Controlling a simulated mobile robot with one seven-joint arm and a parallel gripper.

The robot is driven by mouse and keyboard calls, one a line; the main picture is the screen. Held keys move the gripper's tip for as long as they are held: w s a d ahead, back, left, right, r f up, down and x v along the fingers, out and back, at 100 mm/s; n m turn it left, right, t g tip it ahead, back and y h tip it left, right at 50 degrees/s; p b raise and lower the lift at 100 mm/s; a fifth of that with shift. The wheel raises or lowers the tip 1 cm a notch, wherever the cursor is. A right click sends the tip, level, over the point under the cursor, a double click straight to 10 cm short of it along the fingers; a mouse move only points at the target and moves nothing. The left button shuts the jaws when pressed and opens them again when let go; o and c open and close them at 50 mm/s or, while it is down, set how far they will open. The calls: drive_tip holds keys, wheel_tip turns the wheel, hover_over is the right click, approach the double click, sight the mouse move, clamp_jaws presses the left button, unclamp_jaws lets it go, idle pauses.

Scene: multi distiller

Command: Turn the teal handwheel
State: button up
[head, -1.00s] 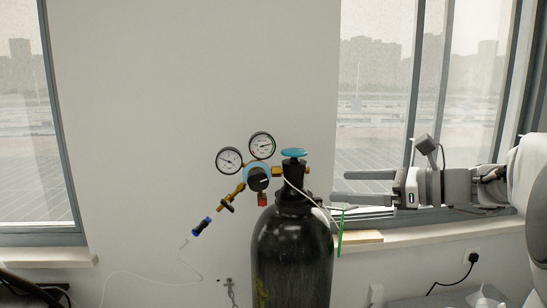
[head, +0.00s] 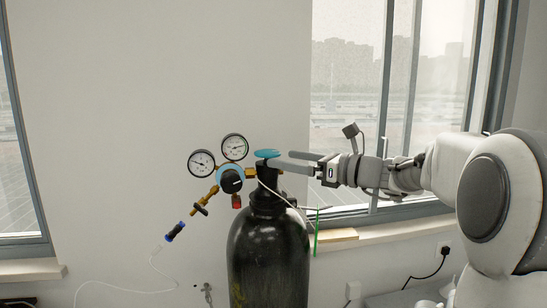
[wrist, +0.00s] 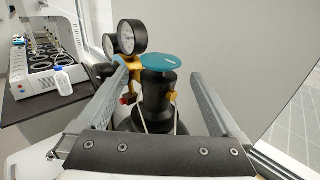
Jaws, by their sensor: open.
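The teal handwheel (head: 267,153) is a flat disc on top of the black gas cylinder's valve. In the wrist view, the handwheel (wrist: 147,61) lies between the fingers and a little beyond their tips. My gripper (head: 294,158) is open, reaching in from the right, with its fingers pointing left at about handwheel height. In the wrist view, my gripper (wrist: 158,75) has its two fingers wide apart, one on each side of the valve, and nothing is held. I cannot tell whether a fingertip touches the wheel.
Two pressure gauges (head: 218,155) and a brass regulator (head: 230,179) sit left of the wheel on the black cylinder (head: 268,250). A window sill (head: 380,231) runs behind my arm. A bench with a white machine (wrist: 45,60) and a bottle (wrist: 63,82) stands at the wrist view's left.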

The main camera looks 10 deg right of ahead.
sight(274, 156)
drive_tip(key=shift+x, duration=2.25)
drive_tip(key=shift+c, duration=0.2)
drive_tip(key=c, duration=1.2)
